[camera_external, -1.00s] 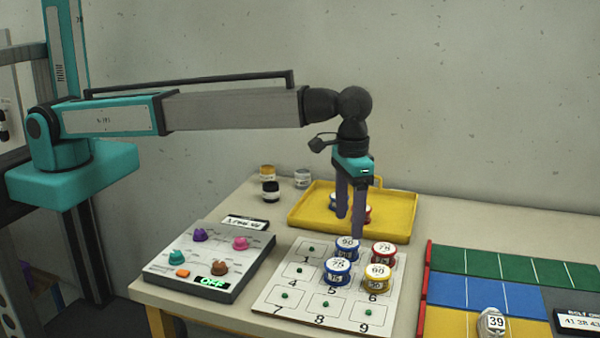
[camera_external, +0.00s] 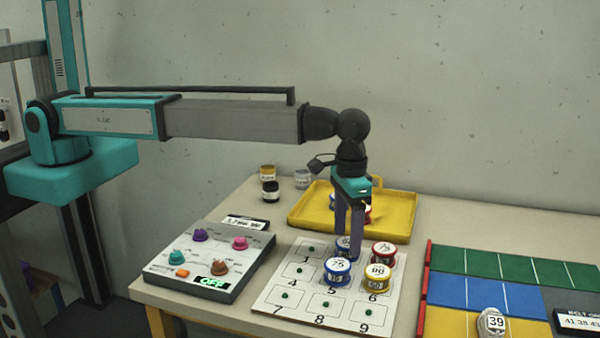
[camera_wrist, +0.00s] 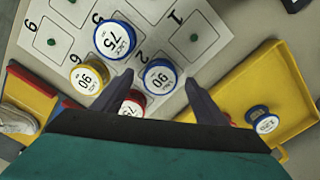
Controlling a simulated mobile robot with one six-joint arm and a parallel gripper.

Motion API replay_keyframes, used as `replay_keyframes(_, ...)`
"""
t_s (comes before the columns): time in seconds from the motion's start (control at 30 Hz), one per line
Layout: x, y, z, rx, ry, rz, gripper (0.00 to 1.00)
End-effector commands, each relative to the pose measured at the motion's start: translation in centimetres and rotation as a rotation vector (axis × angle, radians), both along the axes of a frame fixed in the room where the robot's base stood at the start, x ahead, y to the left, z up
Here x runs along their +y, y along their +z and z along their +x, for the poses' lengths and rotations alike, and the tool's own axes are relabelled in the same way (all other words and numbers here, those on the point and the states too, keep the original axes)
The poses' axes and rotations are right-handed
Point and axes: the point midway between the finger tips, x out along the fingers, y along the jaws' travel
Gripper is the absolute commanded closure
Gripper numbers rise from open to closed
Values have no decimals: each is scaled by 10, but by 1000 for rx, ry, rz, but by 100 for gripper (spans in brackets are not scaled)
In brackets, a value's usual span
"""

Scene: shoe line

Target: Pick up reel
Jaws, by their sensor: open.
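Several reels stand upright on the numbered white board (camera_external: 262,305). A blue 90 reel (camera_wrist: 160,77) lies between my fingertips in the wrist view; in the outside view it (camera_external: 341,243) is partly hidden by a finger. A blue 75 reel (camera_external: 337,270), a yellow 90 reel (camera_external: 376,279) and a red 75 reel (camera_external: 383,254) stand close around it. My gripper (camera_wrist: 158,80) is open, its fingers pointing down on either side of the blue 90 reel. I cannot tell whether they touch it.
Behind the board is a yellow tray (camera_external: 405,215) with a blue reel (camera_wrist: 263,120) and a red one (camera_external: 367,214). A knob panel (camera_external: 205,262) reading OFF stands left of the board. Coloured lanes (camera_external: 500,265) lie to the right. Small jars (camera_external: 302,178) stand at the back.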

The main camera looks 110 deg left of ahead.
Motion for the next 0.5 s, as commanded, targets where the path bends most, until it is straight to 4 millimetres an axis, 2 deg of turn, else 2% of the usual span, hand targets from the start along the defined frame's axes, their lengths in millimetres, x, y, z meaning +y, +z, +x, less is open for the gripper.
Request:
replay_keyframes(0.27,0,-24,-1,0,0,0,34)
replay_keyframes(0.5,0,-29,-1,0,0,0,34)
